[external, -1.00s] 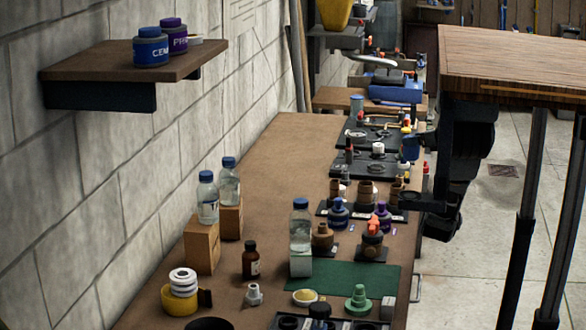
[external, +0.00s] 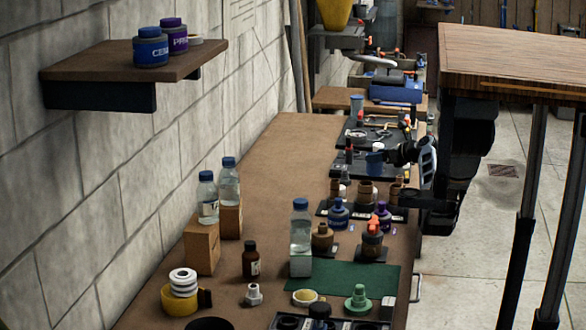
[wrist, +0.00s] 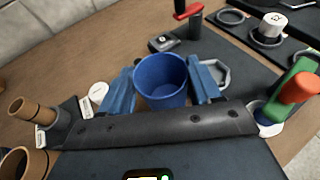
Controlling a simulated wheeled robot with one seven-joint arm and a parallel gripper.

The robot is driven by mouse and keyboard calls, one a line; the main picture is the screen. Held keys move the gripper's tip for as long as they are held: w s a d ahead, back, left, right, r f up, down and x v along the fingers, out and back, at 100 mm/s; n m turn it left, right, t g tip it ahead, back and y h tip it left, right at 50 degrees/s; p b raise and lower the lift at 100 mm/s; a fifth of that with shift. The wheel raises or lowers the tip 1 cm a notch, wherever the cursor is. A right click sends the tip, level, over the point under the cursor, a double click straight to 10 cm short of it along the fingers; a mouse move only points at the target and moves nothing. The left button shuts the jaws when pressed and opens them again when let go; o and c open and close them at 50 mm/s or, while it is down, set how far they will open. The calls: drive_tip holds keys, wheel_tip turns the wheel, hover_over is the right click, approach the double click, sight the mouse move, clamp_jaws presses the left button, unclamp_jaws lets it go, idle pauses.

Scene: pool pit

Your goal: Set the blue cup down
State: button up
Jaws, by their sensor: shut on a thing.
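The blue cup (wrist: 162,82) is upright between the two blue fingers of my gripper (wrist: 163,88) in the wrist view, with its open mouth facing the camera. My gripper is shut on it. In the external view the cup (external: 374,161) is small, at the left end of my gripper (external: 382,157), over the dark tray (external: 368,172) on the bench. I cannot tell whether the cup's base touches anything; my gripper's dark palm hides part of the surface before it.
A grey hexagonal ring (wrist: 215,74) lies just right of the cup. A green and orange bottle (wrist: 292,90) stands farther right, and a white pot (wrist: 97,94) and brown cups (wrist: 28,112) to the left. A red-handled tool (wrist: 188,12) is behind. Bare brown bench (external: 285,165) lies left.

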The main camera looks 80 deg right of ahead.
sight(381, 167)
drive_tip(key=shift+w+f, duration=0.35)
drive_tip(key=shift+w, duration=0.05)
drive_tip(key=shift+a+f, duration=0.1)
drive_tip(key=shift+f, duration=1.8)
drive_tip(key=shift+f, duration=0.1)
drive_tip(key=o, duration=1)
drive_tip(key=shift+o, duration=0.2)
drive_tip(key=v, duration=1.2)
